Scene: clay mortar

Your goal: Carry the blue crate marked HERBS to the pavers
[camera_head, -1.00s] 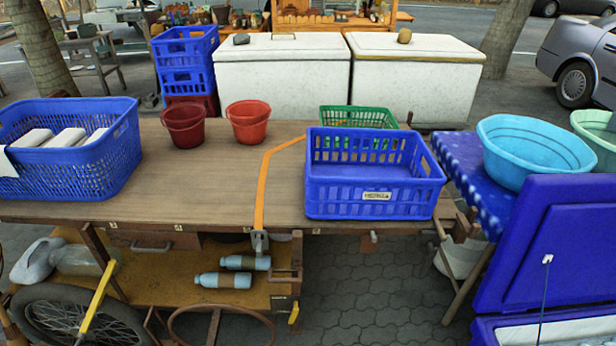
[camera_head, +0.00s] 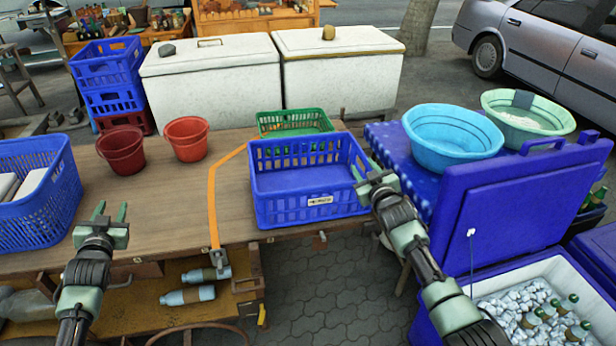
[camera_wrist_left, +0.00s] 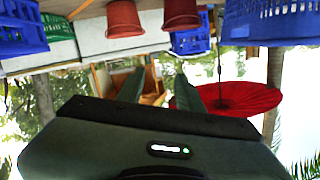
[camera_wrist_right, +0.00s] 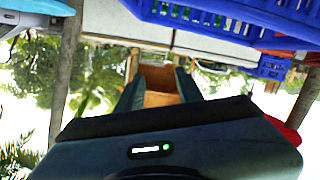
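The blue crate (camera_head: 290,212) with a small white label on its front stands upright and looks empty on the wooden table's right front edge. The label's text is too small to read. Part of it shows at the top left of the left wrist view (camera_wrist_left: 18,32). Grey pavers (camera_head: 310,285) lie on the ground below the table edge. My left gripper (camera_head: 110,212) is open and empty, in front of the table, left of the crate. My right gripper (camera_head: 368,170) is open and empty by the crate's right side; I cannot tell whether it touches.
Behind the crate is a green crate (camera_head: 270,120) with bottles. Two red buckets (camera_head: 186,150) and another blue crate (camera_head: 45,215) stand on the table's left. A blue tub (camera_head: 450,155) and an open blue cooler (camera_head: 500,215) stand at right. Pavers below the crate look clear.

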